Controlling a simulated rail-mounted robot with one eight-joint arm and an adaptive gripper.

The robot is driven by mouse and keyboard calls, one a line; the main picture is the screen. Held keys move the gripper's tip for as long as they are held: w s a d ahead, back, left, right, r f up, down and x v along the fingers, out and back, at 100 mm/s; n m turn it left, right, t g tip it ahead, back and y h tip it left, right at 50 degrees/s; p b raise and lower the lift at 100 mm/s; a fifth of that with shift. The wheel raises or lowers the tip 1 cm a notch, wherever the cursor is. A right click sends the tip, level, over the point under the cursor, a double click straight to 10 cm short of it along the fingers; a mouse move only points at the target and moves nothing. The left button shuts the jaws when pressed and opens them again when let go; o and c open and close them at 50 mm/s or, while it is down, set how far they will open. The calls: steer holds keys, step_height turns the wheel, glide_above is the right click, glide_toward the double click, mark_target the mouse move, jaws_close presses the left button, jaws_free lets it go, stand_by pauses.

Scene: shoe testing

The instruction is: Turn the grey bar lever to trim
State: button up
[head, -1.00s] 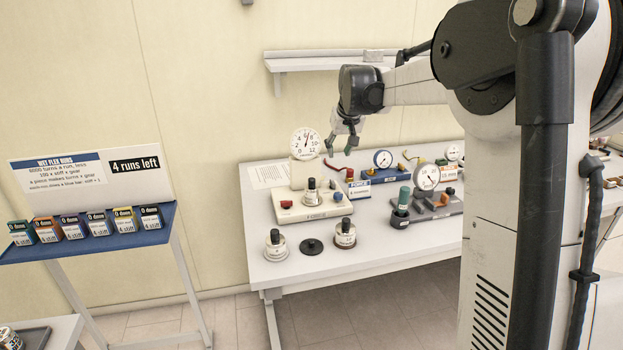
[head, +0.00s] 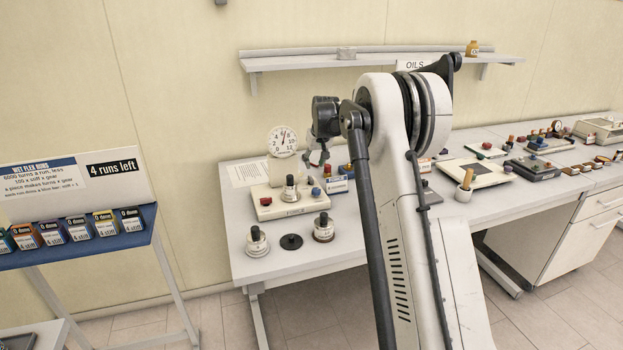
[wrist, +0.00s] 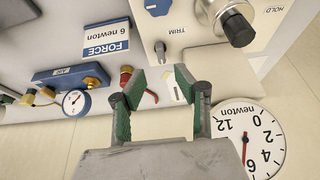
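The cream tester (head: 268,208) stands on the table at the left of my arm, with a round dial (head: 282,140) at its back. The wrist view shows its top with TRIM and HOLD labels and a metal cylinder with a black knob (wrist: 236,24) between them. A small grey peg (wrist: 160,50) stands near TRIM; I cannot tell if it is the grey bar lever. My gripper (head: 318,160) hangs above the tester's back right side. In the wrist view, my gripper (wrist: 160,80) is open, with green-padded fingers and nothing between them.
Loose knobbed weights (head: 257,242) stand at the table's front. A shelf (head: 320,62) runs along the wall above.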

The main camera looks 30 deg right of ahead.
mark_target(312, 179)
steer(key=x, duration=0.9)
steer(key=shift+f+p, duration=0.15)
steer(key=shift+p, duration=0.2)
steer(key=shift+c, duration=0.5)
jaws_close()
